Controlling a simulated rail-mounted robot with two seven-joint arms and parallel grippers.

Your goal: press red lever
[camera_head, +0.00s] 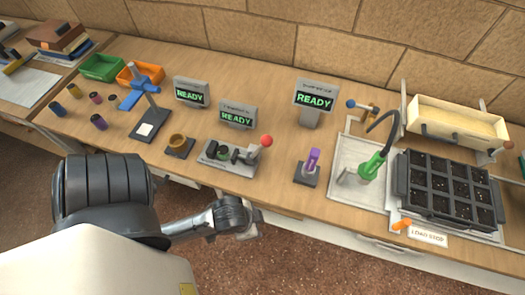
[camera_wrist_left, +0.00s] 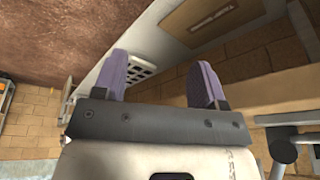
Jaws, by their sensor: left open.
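The red lever has a round red knob (camera_head: 266,141) on a short arm that rises at the right end of a grey press-like device (camera_head: 230,157) near the bench's front edge. My left gripper (camera_head: 250,224) is in front of the bench edge, below and apart from the red knob in the head view. In the left wrist view its two purple fingers stand apart with nothing between them (camera_wrist_left: 160,80). The red lever does not show in the left wrist view. My right gripper is not in view.
Screens reading READY (camera_head: 314,98) stand behind the device. A purple lever (camera_head: 313,160) on a grey base stands to the right, and a brass cup (camera_head: 178,143) to the left. A seed tray (camera_head: 401,185) is at the far right. A wooden drawer front (camera_wrist_left: 215,20) shows in the wrist view.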

